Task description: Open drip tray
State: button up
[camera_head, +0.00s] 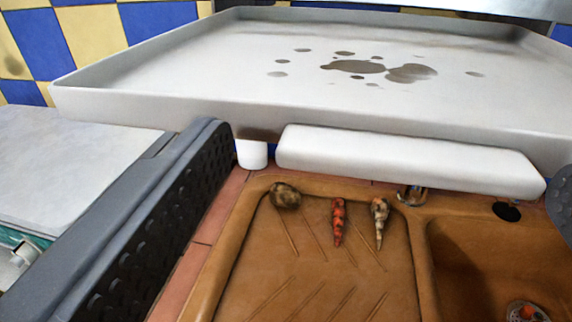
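The drip tray (210,75) is a wide, shallow white tray with raised rims and brown stains on its floor. It fills the upper part of the view. A thick white bar like a handle (405,160) runs along its front edge. My gripper (388,165) is open and empty. Its dark, studded left finger is seen at length, while only a bit of the right finger shows at the right edge. The bar lies between the two fingers in the picture. I cannot tell whether either finger touches it.
Below is a brown sink (222,262) with a grooved drainboard. A round brown thing (285,196), a red cone-shaped shell (338,222) and a pale one (380,222) lie on it. A white cup-like piece (252,154) is under the tray. A pale counter (70,170) stands left.

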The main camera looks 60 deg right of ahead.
jog(key=shift+s, duration=0.15)
jog(key=b+v, duration=0.2)
jog(key=v, duration=1.1)
jog(key=shift+a, duration=0.35)
